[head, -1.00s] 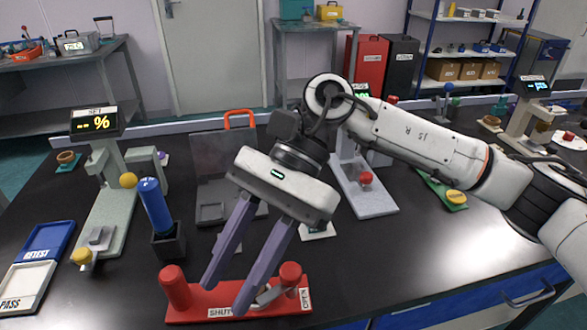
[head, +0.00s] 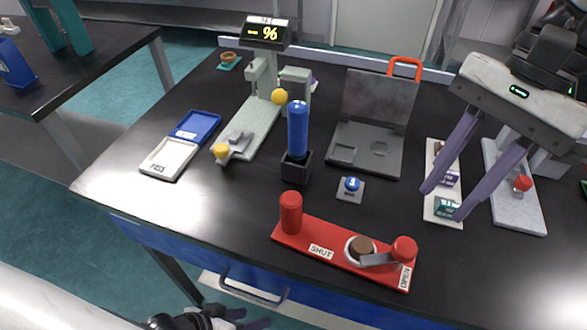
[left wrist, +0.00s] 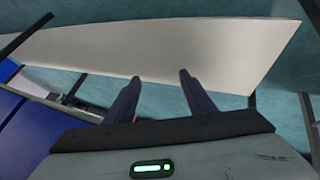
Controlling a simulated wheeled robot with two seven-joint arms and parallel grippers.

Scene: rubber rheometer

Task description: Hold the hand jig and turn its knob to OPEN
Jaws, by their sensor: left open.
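The red hand jig (head: 330,254) lies on the black table near its front edge. It has a red post (head: 290,212) at its left end, a SHUT label and an OPEN label (head: 405,277). A brown disc in a pale ring (head: 361,247) sits on it. A grey lever (head: 378,260) runs from there to the red knob (head: 404,249) at the OPEN end. My right gripper (head: 443,204) is open above a white strip, behind and right of the jig, apart from it. My left gripper (head: 257,324) is low in front of the table, open and empty in the left wrist view (left wrist: 158,80).
Behind the jig stand a blue cylinder in a black holder (head: 297,166), a small blue button (head: 351,187) and a grey open case (head: 366,152). Blue and white trays (head: 168,158) lie left. A drawer handle (head: 250,292) juts from the table front.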

